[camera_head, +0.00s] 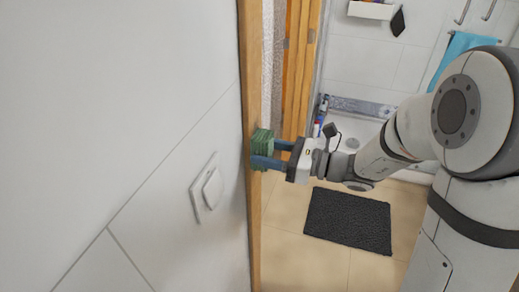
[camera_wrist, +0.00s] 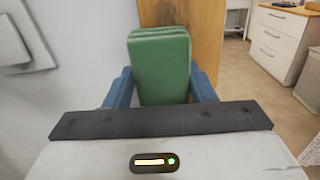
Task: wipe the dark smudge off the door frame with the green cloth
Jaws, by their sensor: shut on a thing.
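The green cloth (camera_head: 262,143) is a folded, layered block at the wooden door frame (camera_head: 253,220) in the head view. My gripper (camera_head: 268,154) is shut on the cloth, with one blue finger on each side of it. In the wrist view the cloth (camera_wrist: 160,62) stands between the two blue fingers, and the door frame (camera_wrist: 203,40) rises right behind it. The cloth appears to be against the frame or very close to it; I cannot tell if it touches. No dark smudge shows in either view; the cloth may hide it.
A white light switch (camera_head: 207,188) is on the tiled wall left of the frame. A dark bath mat (camera_head: 348,220) lies on the floor beyond. A blue towel (camera_head: 458,52) hangs at the upper right. A white drawer cabinet (camera_wrist: 280,45) stands right in the wrist view.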

